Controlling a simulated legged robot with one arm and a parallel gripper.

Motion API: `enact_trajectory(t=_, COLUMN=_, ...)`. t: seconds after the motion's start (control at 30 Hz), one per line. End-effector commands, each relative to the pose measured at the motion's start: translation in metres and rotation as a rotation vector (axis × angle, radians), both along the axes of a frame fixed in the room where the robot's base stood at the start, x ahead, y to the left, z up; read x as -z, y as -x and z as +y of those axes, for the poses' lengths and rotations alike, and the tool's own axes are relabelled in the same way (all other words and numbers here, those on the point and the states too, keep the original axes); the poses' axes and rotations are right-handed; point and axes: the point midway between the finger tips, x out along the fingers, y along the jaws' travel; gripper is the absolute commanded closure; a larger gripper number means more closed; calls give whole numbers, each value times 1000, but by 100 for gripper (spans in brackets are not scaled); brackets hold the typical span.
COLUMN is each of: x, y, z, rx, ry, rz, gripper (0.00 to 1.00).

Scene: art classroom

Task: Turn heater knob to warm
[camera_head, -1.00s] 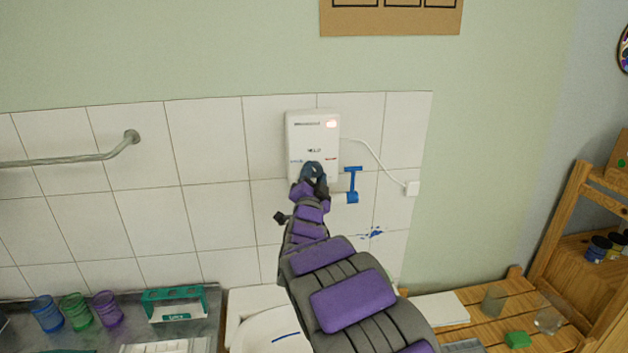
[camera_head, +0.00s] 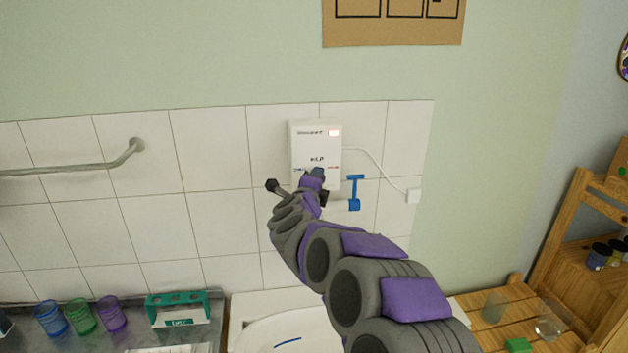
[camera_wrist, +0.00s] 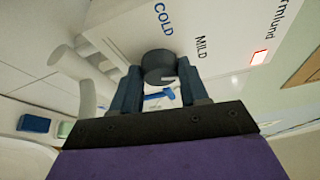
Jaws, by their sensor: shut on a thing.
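The white heater box (camera_head: 316,144) is mounted on the tiled wall, with a lit display at its upper right and blue and red marks lower down. In the wrist view the heater (camera_wrist: 180,25) appears rotated, with COLD and MILD readable on its face. The dark round knob (camera_wrist: 158,66) sits between the fingers of my gripper (camera_wrist: 162,88), which is shut on it. A pale mark shows on the knob's side. In the head view my gripper (camera_head: 315,176) is at the heater's lower part, and my arm hides the knob.
A blue tap handle (camera_head: 355,190) is on the wall just right of my gripper. A metal rail (camera_head: 80,167) is at left. A white basin (camera_head: 262,335) lies below my arm, colored cups (camera_head: 80,317) at lower left, and a wooden table (camera_head: 490,335) at lower right.

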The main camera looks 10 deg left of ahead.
Motion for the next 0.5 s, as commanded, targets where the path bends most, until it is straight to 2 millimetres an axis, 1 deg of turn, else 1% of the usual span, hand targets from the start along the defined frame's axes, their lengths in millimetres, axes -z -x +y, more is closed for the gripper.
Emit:
enact_trajectory(t=0.07, x=3, y=0, z=-1, rx=1, ry=-77, rz=32, gripper=86)
enact_trajectory(t=0.5, x=2, y=-1, z=-2, rx=4, ry=-454, rz=142, gripper=86)
